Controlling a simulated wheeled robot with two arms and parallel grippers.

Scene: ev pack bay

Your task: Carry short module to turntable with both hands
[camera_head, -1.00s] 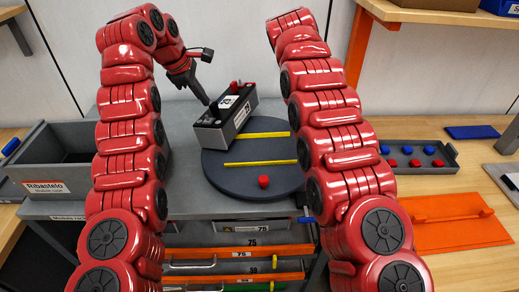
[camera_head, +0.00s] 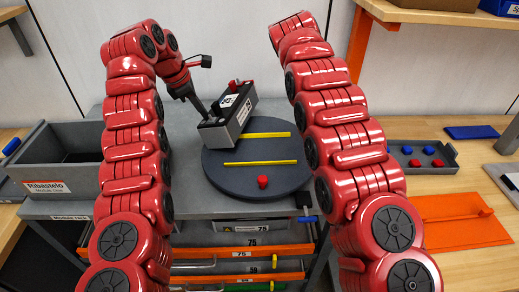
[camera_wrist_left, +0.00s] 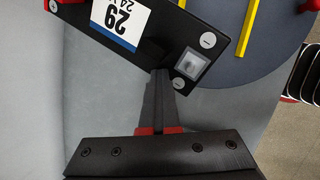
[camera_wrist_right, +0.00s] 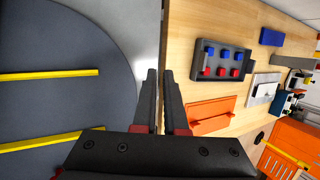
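The short module (camera_head: 236,112), a dark grey box with a black top and white label, lies slanted across the back left of the round dark turntable (camera_head: 245,178). Its label reads 29 in the left wrist view (camera_wrist_left: 119,18). My left gripper (camera_head: 207,116) is at the module's near left end. In the left wrist view its fingers (camera_wrist_left: 160,76) are together, with tips overlapping the module's edge; I see no part clearly between them. My right gripper is hidden in the head view. In the right wrist view its fingers (camera_wrist_right: 161,73) are slightly apart and empty, away from the module.
Two yellow strips (camera_head: 260,163) and a red knob (camera_head: 263,182) are on the turntable. A grey bin (camera_head: 62,178) stands left. On the right wooden bench are a tray of red and blue pieces (camera_head: 447,168) and an orange plate (camera_head: 455,233).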

